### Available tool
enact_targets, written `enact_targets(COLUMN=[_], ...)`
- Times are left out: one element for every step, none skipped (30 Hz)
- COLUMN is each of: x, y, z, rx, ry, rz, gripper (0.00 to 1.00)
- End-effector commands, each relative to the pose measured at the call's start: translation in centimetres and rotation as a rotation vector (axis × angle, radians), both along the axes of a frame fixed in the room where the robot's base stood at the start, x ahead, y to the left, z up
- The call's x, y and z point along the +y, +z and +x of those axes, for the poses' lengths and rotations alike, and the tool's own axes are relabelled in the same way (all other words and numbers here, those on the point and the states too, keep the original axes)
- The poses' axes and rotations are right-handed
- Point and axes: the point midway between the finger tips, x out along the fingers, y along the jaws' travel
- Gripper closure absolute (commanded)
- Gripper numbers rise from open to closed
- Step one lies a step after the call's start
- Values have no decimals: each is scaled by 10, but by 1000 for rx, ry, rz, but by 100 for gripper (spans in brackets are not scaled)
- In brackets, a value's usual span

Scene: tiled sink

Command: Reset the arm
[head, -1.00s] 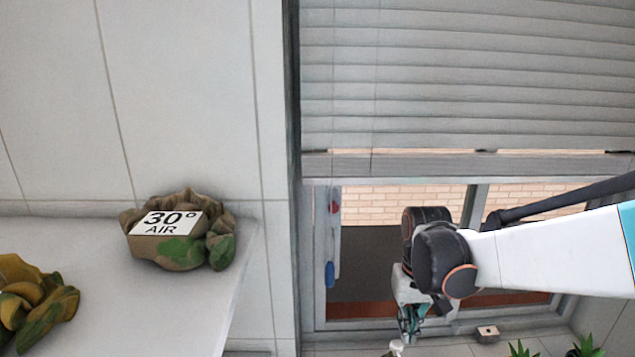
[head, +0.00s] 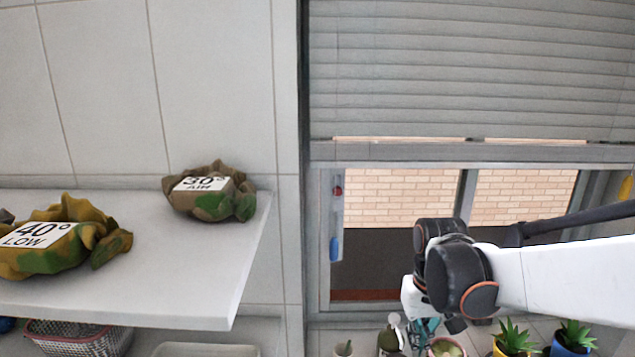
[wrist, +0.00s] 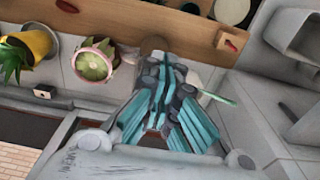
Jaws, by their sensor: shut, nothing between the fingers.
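My arm reaches in from the right in the head view, in front of the window. My gripper (head: 424,328) hangs at its end near the bottom edge of that view, over the row of potted plants. In the wrist view my gripper (wrist: 162,75) has its teal and grey fingers together, with nothing seen between them.
A white shelf (head: 190,275) at the left carries two camouflage bundles, labelled 40° LOW (head: 45,240) and 30° (head: 212,193). A wire basket (head: 75,338) sits below. Plants in a yellow pot (head: 513,340) and a blue pot (head: 572,340) stand by the window.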

Motion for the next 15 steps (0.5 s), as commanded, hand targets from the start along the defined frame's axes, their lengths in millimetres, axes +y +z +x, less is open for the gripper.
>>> enact_targets(x=[0, 0, 0, 0, 0, 0, 0, 0, 0, 0, 0, 0, 0, 0, 0], y=[-6, -8, -10, -12, -14, -17, -19, -22, -26, -30, -34, -40, -45, -51, -58], z=[-4, -5, -8, -10, -12, -14, -17, -19, -23, -26, -29, -35, -39, -43, -49], rx=[-10, -17, -27, -34, -42, -54, -62, -72, -87, -98, -111, -130, -147, -163, -187], ry=[0, 0, 0, 0, 0, 0, 0, 0, 0, 0, 0, 0, 0, 0, 0], rz=[0, 0, 0, 0, 0, 0, 0, 0, 0, 0, 0, 0, 0, 0, 0], gripper=[100, 100, 100, 100, 100, 100, 100, 100, 100, 100, 100, 100, 100, 100, 100])
